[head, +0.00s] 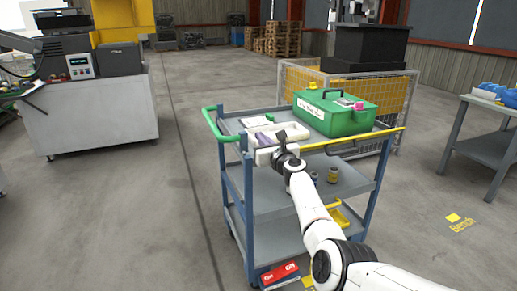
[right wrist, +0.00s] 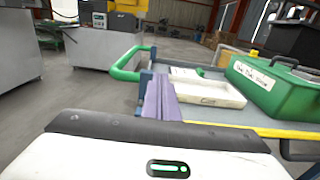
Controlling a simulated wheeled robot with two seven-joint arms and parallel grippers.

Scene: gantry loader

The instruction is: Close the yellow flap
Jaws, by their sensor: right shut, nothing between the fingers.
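No part is plainly a yellow flap. A yellow strip (head: 355,138) runs along the near edge of the blue-grey cart's top (head: 235,125), and it also shows in the right wrist view (right wrist: 285,132). A yellow panel (head: 120,18) stands on the machine at the back left. My right gripper (head: 262,141) is over the cart's near left part, left of the strip and apart from the yellow panel. In the right wrist view its purple fingers (right wrist: 159,97) are together with nothing between them. My left gripper is not in view.
A white tray (right wrist: 208,92) and a green toolbox (head: 335,115) sit on the cart's top. A green handle (head: 212,125) sticks out at its left. A mesh cage with yellow panels (head: 300,76) stands behind. Open floor (head: 120,190) lies to the left.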

